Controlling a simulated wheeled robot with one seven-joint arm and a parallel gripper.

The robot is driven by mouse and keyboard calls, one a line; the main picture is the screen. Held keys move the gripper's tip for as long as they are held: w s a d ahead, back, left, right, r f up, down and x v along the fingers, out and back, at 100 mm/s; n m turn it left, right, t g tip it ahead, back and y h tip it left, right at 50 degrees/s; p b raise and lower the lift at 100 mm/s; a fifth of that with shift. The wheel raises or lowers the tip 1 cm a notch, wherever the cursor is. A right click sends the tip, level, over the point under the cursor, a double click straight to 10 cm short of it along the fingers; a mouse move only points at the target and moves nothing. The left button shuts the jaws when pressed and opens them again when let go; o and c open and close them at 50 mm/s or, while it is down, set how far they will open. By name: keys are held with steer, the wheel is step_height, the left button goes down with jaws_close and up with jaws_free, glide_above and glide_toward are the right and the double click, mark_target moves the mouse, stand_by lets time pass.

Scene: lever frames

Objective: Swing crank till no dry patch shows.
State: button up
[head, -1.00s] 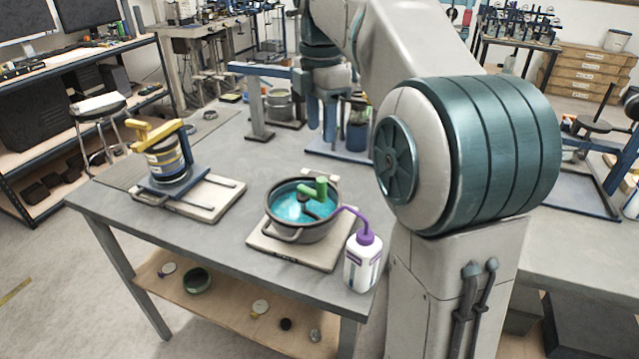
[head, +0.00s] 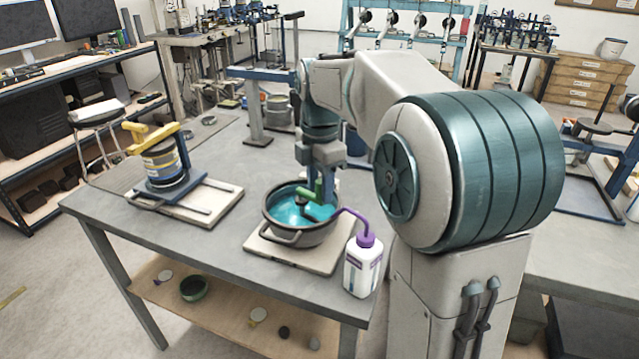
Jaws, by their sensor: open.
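A dark pot (head: 300,236) with side handles stands on a pale board (head: 262,250) on the grey table. Bright turquoise liquid (head: 288,211) shows inside it. A green crank (head: 317,208) with an upright grip sits over the pot, its arm lying toward the pot's middle. My gripper (head: 319,178) points down at the top of the crank's grip and is open. It partly hides the grip and the pot's back rim. I cannot tell whether the fingers stand around the grip or just above it. No clearly dry patch can be made out.
A white squeeze bottle (head: 362,268) with a purple spout stands right of the pot, its spout reaching toward the rim. A can with a yellow clamp (head: 160,160) stands on a board at left. A blue stand (head: 262,100) is behind. The table between is clear.

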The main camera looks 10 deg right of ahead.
jaws_close()
